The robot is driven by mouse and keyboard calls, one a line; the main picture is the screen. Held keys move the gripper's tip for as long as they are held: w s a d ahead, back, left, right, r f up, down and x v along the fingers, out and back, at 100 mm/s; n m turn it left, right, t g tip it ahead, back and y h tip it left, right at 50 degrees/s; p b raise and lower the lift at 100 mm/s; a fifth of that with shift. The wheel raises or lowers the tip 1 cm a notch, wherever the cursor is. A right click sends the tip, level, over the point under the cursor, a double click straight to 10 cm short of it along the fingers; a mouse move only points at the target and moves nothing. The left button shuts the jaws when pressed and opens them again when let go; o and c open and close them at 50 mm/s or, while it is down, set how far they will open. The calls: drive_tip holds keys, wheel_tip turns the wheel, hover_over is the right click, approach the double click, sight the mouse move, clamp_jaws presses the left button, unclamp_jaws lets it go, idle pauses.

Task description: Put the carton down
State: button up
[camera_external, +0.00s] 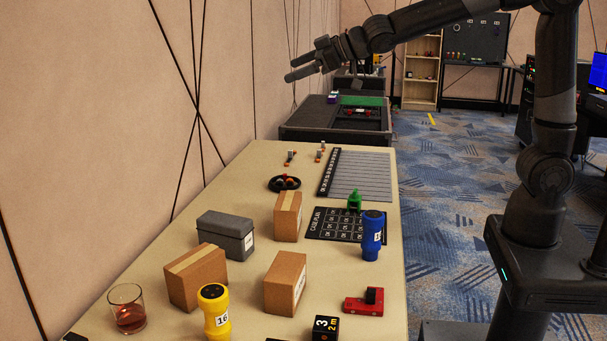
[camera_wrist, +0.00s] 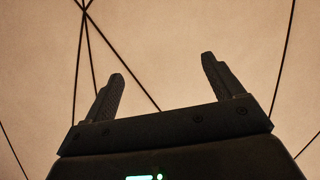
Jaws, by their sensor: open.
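Three brown cardboard cartons stand on the beige table (camera_external: 235,185). One carton (camera_external: 287,217) is near the table's middle, another (camera_external: 196,276) is at the front left, and a third (camera_external: 285,283) is at the front centre. My gripper (camera_external: 288,70) is raised well above the table's far part, pointing left toward the wall. It is open and empty. In the wrist view my gripper's two fingers (camera_wrist: 160,85) are spread apart with only the wall between them.
Around the cartons stand a grey box (camera_external: 226,235), a glass (camera_external: 127,308), a yellow bottle (camera_external: 215,311), a blue bottle (camera_external: 372,236), a red block (camera_external: 364,304) and a black cube (camera_external: 325,328). A black board (camera_external: 320,225) and grey striped mat (camera_external: 361,175) lie at right. The wall (camera_external: 100,130) borders the left.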

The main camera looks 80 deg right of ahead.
drive_tip(key=s+f+g, duration=0.2)
drive_tip(key=s+f, duration=0.1)
drive_tip(key=s, duration=0.9)
drive_tip(key=s+f+m+g, duration=0.1)
drive_tip(key=s+f+g, duration=0.2)
drive_tip(key=s, duration=1)
drive_tip(key=s+a+f+m+g, duration=0.1)
drive_tip(key=s+f+g, duration=0.1)
drive_tip(key=s, duration=1.1)
drive_tip(key=shift+f+g, duration=0.3)
drive_tip(key=shift+f, duration=0.55)
drive_tip(key=shift+w, duration=0.1)
idle(3.2)
